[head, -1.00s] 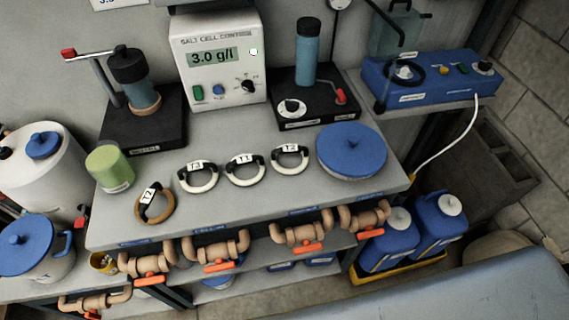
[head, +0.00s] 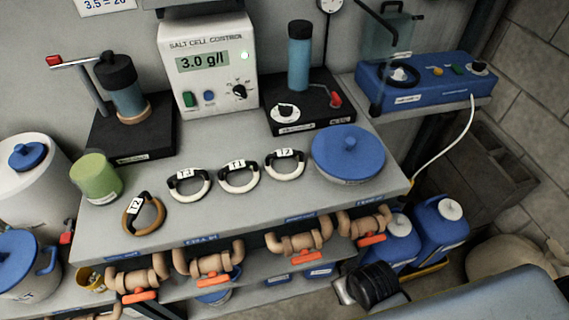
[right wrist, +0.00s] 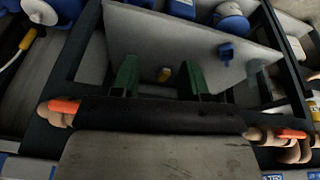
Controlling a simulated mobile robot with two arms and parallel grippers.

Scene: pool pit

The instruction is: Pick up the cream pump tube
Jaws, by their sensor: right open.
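Three cream pump tubes, bent into loops with black ends and white tags, lie in a row on the grey worktop in the head view: the left one (head: 188,196), the middle one (head: 238,188) and the right one (head: 286,174). A brown loop (head: 152,219) lies to their left. The tags seem to read T3, T1 and T2, and T2 on the brown loop. My right gripper (right wrist: 160,68) shows two green fingers apart and nothing between them in the right wrist view. No loop shows there. My left gripper is out of view.
A blue-lidded round dish (head: 348,152) sits right of the loops and a green cup (head: 97,178) to the left. The control box (head: 208,65) and two black pump stands line the back. Pipes with orange-handled valves (head: 212,262) run below the front edge.

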